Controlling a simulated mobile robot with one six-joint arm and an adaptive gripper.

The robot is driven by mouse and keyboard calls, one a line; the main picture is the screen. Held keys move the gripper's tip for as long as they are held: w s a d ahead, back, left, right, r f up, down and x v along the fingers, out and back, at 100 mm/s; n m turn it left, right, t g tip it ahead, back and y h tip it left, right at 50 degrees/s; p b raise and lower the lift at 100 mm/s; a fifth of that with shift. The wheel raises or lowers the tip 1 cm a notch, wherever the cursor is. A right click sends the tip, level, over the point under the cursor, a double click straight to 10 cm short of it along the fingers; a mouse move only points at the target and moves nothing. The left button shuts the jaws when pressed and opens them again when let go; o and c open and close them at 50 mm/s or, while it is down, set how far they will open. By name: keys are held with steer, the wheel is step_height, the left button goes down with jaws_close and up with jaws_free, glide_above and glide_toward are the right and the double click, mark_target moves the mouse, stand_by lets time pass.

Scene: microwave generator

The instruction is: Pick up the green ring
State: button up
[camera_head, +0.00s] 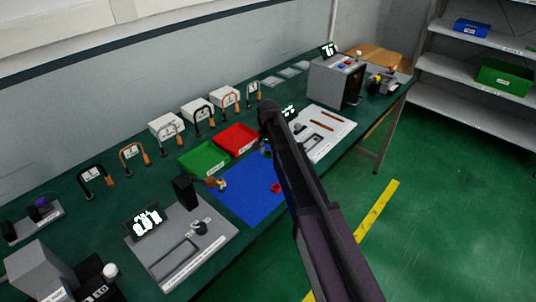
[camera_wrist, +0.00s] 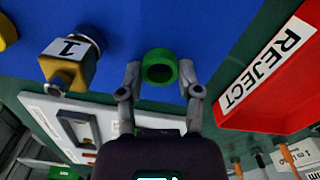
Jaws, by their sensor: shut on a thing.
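The green ring (camera_wrist: 160,54) is between the two fingertips of my gripper (camera_wrist: 160,70) in the wrist view. The fingers press on it from both sides, and its round hole faces the camera. Blue mat (camera_wrist: 230,25) shows behind it; whether the ring touches the mat I cannot tell. In the head view my dark arm reaches over the mat (camera_head: 235,200) and hides most of the gripper. A small bit of the green ring (camera_head: 268,154) shows beside the arm there.
A red ring (camera_head: 277,188) lies on the mat. A red tray (camera_head: 237,139), marked REJECT in the wrist view, and a green tray (camera_head: 204,158) stand behind the mat. A brass block marked 1 (camera_wrist: 70,65) stands left of my gripper in the wrist view.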

steer(key=shift+r, duration=0.15)
step_height(320, 180, up, 10)
steer(key=p, duration=1)
steer(key=shift+d, duration=0.1)
stand_by(0.7)
steer(key=shift+s+d+r+p, duration=0.25)
steer(key=shift+s+d+p, duration=0.05)
steer(key=shift+s+d, duration=0.45)
steer(key=shift+s+d+r+p, duration=0.2)
steer(key=shift+s+d+p, duration=0.05)
steer(key=shift+s+d, duration=0.5)
steer(key=shift+s+d+r+p, duration=0.25)
steer(key=shift+s+d+p, duration=0.05)
steer(key=shift+s+d, duration=0.45)
steer(key=shift+f, duration=0.15)
steer(key=shift+f+b, duration=2.45)
steer(key=shift+b, duration=0.15)
steer(key=shift+f+b, duration=0.7)
